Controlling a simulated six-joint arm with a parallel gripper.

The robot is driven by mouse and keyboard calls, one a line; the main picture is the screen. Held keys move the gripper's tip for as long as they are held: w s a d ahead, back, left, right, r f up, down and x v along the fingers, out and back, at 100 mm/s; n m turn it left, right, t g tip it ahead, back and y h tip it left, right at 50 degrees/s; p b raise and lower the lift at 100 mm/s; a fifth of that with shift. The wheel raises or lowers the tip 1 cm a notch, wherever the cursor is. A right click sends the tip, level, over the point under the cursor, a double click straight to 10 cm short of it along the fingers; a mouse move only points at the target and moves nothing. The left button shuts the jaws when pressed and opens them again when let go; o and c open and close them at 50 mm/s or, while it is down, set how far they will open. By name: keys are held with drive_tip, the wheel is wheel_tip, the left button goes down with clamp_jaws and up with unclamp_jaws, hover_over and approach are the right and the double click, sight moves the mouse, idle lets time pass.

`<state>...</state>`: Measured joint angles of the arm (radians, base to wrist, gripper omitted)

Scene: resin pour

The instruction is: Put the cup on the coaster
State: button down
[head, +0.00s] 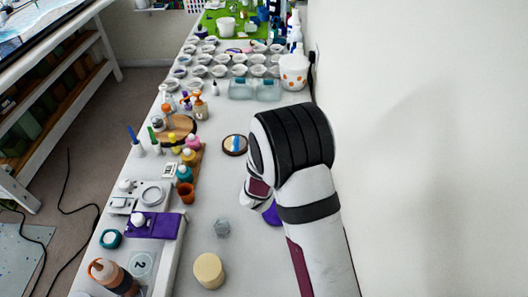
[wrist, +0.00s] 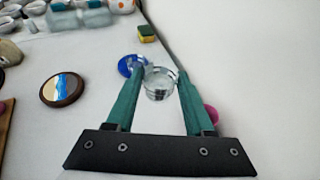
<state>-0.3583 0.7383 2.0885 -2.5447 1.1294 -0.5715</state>
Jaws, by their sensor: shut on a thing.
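A clear cup (wrist: 159,83) shows in the wrist view between the green fingertips of my gripper (wrist: 160,76), which is shut on it. The coaster is a round dark-rimmed disc (wrist: 62,89) with a blue, white and tan face. It lies flat to the left of the gripper, apart from the cup. In the head view the coaster (head: 235,145) lies on the table just left of my arm, with nothing on it. My arm hides the cup and the fingertips in the head view.
In the wrist view, a blue round thing (wrist: 131,65) lies behind the cup, and a yellow-green sponge (wrist: 146,33) lies farther back. A board with small bottles (head: 188,158) stands left of the coaster. A wall (head: 420,120) runs along the right. Bare table surrounds the coaster.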

sight(234, 153)
drive_tip(key=w+a+f+n+t+y, duration=0.1)
drive_tip(key=w+a+n+y, duration=0.15)
drive_tip(key=w+a, duration=0.4)
drive_tip(key=w+a+n+y, duration=0.2)
drive_tip(key=w+a+y, duration=0.15)
drive_tip(key=a, duration=0.65)
drive_tip(key=shift+h, duration=0.3)
drive_tip(key=f, duration=0.5)
drive_tip(key=w+a+f, duration=0.1)
drive_tip(key=f, duration=0.2)
drive_tip(key=shift+w, duration=0.1)
drive_tip(key=shift+f, duration=0.1)
drive_tip(key=shift+c, duration=1.4)
unclamp_jaws()
drive_tip(key=v, duration=1.2)
